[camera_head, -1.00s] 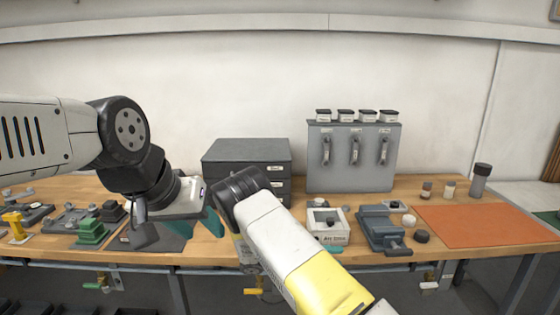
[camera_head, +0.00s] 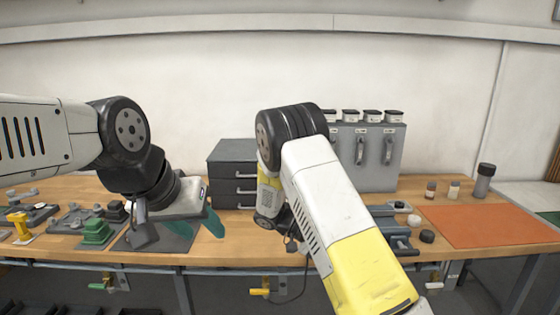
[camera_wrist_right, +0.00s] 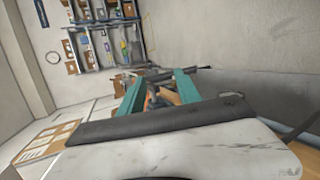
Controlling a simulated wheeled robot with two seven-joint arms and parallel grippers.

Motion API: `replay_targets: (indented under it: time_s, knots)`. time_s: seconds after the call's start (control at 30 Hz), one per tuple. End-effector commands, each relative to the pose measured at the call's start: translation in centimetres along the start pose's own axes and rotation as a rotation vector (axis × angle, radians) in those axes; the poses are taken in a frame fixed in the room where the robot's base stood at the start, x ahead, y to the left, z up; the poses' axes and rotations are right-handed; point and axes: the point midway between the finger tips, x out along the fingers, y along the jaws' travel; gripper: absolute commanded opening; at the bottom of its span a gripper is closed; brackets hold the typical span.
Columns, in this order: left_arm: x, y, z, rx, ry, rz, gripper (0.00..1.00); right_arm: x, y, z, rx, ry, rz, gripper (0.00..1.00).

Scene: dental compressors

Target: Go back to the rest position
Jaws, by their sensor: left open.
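My left gripper (camera_head: 195,226) is in the head view at the left middle, over the wooden bench. Its teal fingers point down and toward the right, and it is open. My right arm crosses the head view from the lower right and bends at a raised black joint. Its gripper's fingers are hidden in that view. The right wrist view shows the teal fingers of my right gripper (camera_wrist_right: 158,88) apart, with no object held between them.
A dark drawer unit (camera_head: 228,155) and a grey panel with handles (camera_head: 375,160) stand at the bench's back. Green blocks (camera_head: 97,232) lie left. An orange mat (camera_head: 475,226) lies right.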

Motion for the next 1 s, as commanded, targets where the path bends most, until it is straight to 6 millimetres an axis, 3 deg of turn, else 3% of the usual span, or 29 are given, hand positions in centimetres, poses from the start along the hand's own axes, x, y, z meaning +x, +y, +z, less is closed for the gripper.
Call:
replay_targets:
  time_s: [0.23, 0.47, 0.7, 1.0]
  knots:
    - [0.0, 0.0, 0.0, 0.0, 0.0, 0.0, 0.47, -0.8, 4.4, 4.5, -0.041, -0.038, -0.402, 0.4]
    - [0.0, 0.0, 0.0, 0.0, 0.0, 0.0, 0.47, -2.7, 8.1, 9.0, -0.049, 0.04, -0.745, 0.4]
    - [0.0, 0.0, 0.0, 0.0, 0.0, 0.0, 0.47, -5.0, 11.8, 13.8, -0.014, 0.222, -1.035, 0.4]
    - [0.0, 0.0, 0.0, 0.0, 0.0, 0.0, 0.47, -7.7, 15.7, 19.7, 0.091, 0.542, -1.254, 0.4]
